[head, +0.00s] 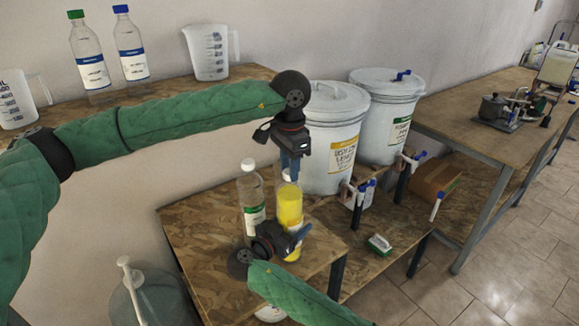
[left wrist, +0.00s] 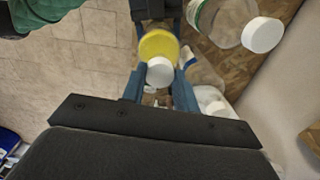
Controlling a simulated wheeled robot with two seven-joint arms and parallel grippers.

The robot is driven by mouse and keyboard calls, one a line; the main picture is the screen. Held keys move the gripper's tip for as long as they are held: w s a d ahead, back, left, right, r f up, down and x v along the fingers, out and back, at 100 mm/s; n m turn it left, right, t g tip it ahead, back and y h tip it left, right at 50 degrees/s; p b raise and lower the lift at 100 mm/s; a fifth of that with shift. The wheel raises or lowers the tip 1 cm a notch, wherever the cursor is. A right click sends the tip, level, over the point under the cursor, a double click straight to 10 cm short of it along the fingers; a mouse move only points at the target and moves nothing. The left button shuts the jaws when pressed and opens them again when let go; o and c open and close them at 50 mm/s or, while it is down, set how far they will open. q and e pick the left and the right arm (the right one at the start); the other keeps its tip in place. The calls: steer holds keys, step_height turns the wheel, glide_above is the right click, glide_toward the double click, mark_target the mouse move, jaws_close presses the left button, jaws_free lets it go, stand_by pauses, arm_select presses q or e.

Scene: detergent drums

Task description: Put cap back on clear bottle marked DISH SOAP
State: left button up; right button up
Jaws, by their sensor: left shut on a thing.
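A clear bottle of yellow liquid (head: 290,205) stands upright on the wooden bench; its label text is too small to read. My left gripper (head: 289,172) points down over its top. In the left wrist view the fingers are shut on a white cap (left wrist: 160,71), over the yellow bottle (left wrist: 158,45). I cannot tell whether the cap touches the neck, which is hidden. My right gripper (head: 298,234) is at the bottle's lower part, its fingers around it and seemingly shut on it. Another clear bottle (head: 252,205), with a white cap and green-edged label, stands just left.
Two white lidded drums (head: 335,140) (head: 385,115) with taps stand behind and right. A brush (head: 380,244) lies on the lower bench. A large clear container (head: 150,300) stands at lower left.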

arm_select(q)
steer(key=o, duration=0.9)
steer(key=shift+r, duration=0.1)
steer(key=shift+r, duration=2.2)
